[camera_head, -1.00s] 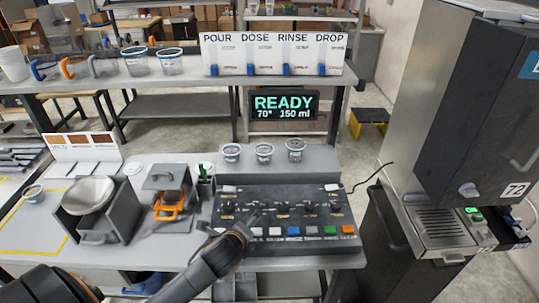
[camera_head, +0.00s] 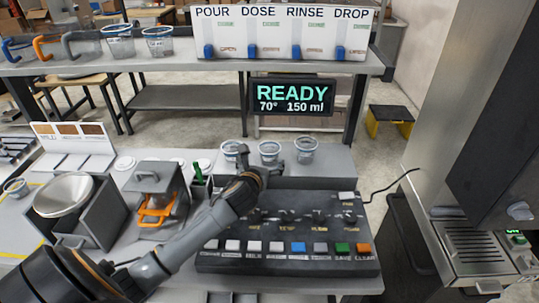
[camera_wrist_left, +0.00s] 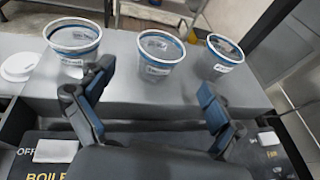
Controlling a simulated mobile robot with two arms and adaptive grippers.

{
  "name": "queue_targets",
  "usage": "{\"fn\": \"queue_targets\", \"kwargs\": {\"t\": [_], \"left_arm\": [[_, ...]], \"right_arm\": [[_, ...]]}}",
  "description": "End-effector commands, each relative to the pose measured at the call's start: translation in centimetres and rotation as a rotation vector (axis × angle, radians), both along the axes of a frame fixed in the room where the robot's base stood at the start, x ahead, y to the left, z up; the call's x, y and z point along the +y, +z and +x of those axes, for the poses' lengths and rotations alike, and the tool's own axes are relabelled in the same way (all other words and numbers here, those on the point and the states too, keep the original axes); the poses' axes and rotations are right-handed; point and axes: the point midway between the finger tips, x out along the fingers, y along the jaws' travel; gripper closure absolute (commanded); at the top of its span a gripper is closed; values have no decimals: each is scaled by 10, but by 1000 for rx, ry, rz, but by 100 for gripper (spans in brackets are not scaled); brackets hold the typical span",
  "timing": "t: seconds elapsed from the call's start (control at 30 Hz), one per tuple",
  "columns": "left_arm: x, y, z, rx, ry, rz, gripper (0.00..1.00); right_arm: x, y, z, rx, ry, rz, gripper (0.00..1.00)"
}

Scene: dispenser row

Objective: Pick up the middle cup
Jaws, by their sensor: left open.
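Three clear cups with blue bands stand upright in a row on a grey ledge (camera_head: 335,163) behind the control panel. The middle cup (camera_head: 269,151) is between the left cup (camera_head: 231,148) and the right cup (camera_head: 306,150). My left gripper (camera_head: 258,168) is just in front of the row, and hides part of the ledge there. In the left wrist view its two fingers (camera_wrist_left: 154,82) are spread wide and empty. The middle cup (camera_wrist_left: 160,60) stands ahead, between the finger directions, not touched. My right gripper is not in view.
The control panel (camera_head: 300,262), with switches and coloured buttons, lies under my left forearm. A grinder-like box with an orange handle (camera_head: 155,208) and a metal bowl (camera_head: 64,194) stand left. A tall steel machine (camera_head: 455,140) stands right. The lit screen (camera_head: 292,96) reads READY.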

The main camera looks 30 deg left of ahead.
Motion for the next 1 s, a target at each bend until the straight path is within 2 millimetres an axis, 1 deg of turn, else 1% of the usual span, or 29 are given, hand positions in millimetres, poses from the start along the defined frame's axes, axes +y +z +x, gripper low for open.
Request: {"fn": "queue_targets", "kwargs": {"t": [0.03,0.07,0.13,0.17,0.37,0.47,0.67,0.8,1.0], "left_arm": [[3,-1,8,0,3,-2,8],[4,-3,11,0,2,-2,8],[7,-5,19,0,3,-2,8],[8,-6,21,0,2,-3,8],[11,-9,29,0,1,-2,8],[13,-10,35,1,2,-3,8],[21,-14,57,1,2,-5,8],[26,-19,69,0,2,-4,8],[28,-22,75,0,0,-2,8]], "right_arm": [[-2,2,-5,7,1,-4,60],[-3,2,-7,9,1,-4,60],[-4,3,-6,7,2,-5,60],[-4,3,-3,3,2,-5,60],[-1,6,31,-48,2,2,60],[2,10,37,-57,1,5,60],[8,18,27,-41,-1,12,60],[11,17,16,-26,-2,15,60],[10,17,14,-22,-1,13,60]]}}
